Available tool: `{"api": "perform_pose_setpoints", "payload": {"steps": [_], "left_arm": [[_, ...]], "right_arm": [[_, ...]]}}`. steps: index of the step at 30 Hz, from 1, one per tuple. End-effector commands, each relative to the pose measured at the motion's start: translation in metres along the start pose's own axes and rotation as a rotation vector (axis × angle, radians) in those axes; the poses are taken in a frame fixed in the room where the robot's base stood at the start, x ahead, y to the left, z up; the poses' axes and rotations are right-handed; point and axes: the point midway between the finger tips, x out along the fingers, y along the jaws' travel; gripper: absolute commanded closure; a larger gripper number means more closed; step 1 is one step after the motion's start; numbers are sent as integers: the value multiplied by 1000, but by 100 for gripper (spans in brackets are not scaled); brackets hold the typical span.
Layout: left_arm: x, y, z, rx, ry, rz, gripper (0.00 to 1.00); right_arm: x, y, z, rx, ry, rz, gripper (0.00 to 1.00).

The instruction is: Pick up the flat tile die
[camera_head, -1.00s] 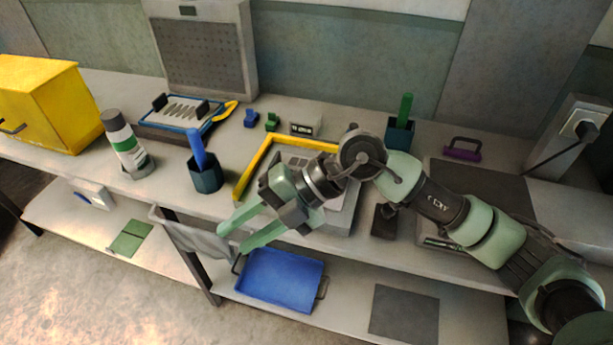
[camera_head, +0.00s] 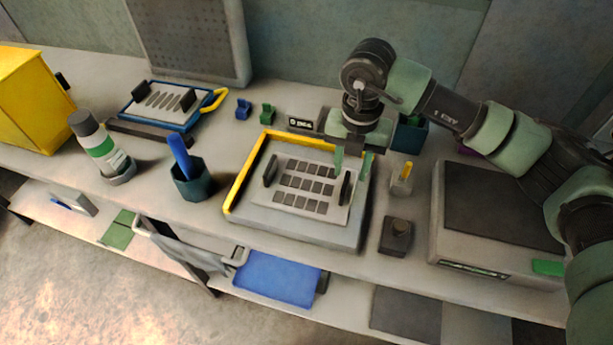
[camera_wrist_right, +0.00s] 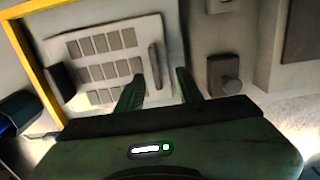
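The die with rows of dark square tiles (camera_head: 300,203) lies flat on a grey block inside a yellow L-shaped guide (camera_head: 240,180). It has a dark upright handle at its left (camera_head: 270,171) and another at its right (camera_head: 345,188). My right gripper (camera_head: 351,173) points down over the right handle, open and empty. In the right wrist view the tile die (camera_wrist_right: 105,43) lies beyond the open fingers (camera_wrist_right: 160,78), and its right handle (camera_wrist_right: 155,66) shows between them. Contact cannot be told. My left gripper is not in view.
Another die with slanted slots (camera_head: 155,103) sits in a blue frame at the back left. A dark cup with a blue stick (camera_head: 188,185), a white-green bottle (camera_head: 100,145) and a small dark-topped block (camera_head: 396,238) stand nearby. A grey box (camera_head: 480,265) is at the right.

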Motion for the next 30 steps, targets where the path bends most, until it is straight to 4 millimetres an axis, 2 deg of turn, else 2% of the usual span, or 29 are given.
{"api": "perform_pose_setpoints", "payload": {"steps": [1, 3, 7, 12, 16, 20, 21, 24, 25, 30], "left_arm": [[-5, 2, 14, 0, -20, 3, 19], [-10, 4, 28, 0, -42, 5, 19], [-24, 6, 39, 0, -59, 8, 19], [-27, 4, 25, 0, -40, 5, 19], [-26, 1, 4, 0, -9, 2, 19], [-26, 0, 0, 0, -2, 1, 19], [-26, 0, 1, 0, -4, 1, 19], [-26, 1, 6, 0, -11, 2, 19], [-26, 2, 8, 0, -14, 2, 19], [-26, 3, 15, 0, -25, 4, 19]], "right_arm": [[4, 0, 0, 0, 2, -1, 64], [11, 2, 0, 0, 3, 0, 64], [29, 6, 0, 0, 4, -1, 64], [53, 6, 0, 0, 3, 1, 64], [58, 7, 0, -1, 1, 3, 64], [58, 7, 0, -1, 0, 3, 64], [58, 7, 0, -1, 0, 3, 66], [58, 7, 0, -1, 0, 3, 94], [58, 7, 0, -1, 1, 3, 100], [58, 7, 0, -1, 1, 3, 100]]}}
